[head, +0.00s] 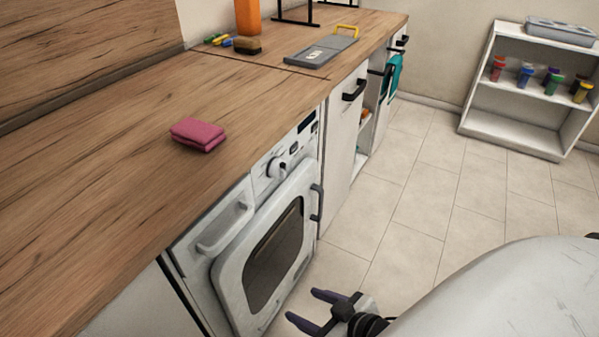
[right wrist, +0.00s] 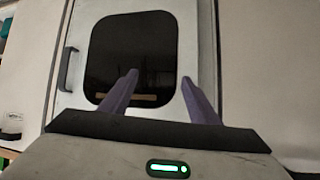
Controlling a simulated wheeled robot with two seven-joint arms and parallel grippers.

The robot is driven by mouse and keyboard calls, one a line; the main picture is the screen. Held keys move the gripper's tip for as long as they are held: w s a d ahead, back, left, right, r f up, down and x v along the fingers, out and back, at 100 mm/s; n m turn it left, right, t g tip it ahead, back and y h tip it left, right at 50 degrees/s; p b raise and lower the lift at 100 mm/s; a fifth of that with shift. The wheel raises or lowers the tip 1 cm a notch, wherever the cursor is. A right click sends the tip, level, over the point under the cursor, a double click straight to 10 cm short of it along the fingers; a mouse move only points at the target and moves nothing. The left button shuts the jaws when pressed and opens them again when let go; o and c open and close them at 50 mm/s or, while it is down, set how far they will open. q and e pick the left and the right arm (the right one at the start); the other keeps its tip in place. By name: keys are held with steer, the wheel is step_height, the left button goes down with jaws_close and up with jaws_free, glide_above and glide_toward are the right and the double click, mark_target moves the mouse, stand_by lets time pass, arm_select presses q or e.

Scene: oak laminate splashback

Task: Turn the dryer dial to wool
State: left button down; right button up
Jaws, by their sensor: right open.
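The white dryer (head: 228,237) stands under the wooden worktop, with a dark window in its front door (head: 272,257). Its dial (head: 277,168) is a round knob on the control panel, at the top of the front; which setting it points to is too small to read. My right gripper (head: 308,306) is open and empty, low in front of the dryer and apart from it. In the right wrist view its two purple fingers (right wrist: 160,90) stand apart before the dark door window (right wrist: 132,57). The dial does not show in that view. My left gripper is not in view.
A folded pink cloth (head: 198,134) lies on the worktop (head: 110,190) above the dryer. A grey board (head: 320,50) with a yellow handle, a brush (head: 248,45) and an orange container (head: 247,17) are farther back. The tiled floor (head: 400,200) is clear up to a white shelf (head: 512,135).

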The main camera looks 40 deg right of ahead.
steer(key=w+d+r+t+b, duration=0.3)
steer(key=w+d+r, duration=0.3)
steer(key=w+d, duration=0.3)
steer(key=t+y+b, duration=0.2)
steer(key=t+y, duration=0.1)
steer(key=y, duration=0.1)
glide_toward(285, 170)
steer(key=b+x, duration=0.1)
steer(key=x, duration=0.6)
steer(key=shift+w+a, duration=0.15)
steer(key=shift+w, duration=0.15)
steer(key=shift+b+x, duration=0.35)
steer(key=shift+x, duration=0.45)
steer(key=c, duration=1.1)
steer(key=shift+o, duration=0.2)
steer(key=shift+n, duration=0.3)
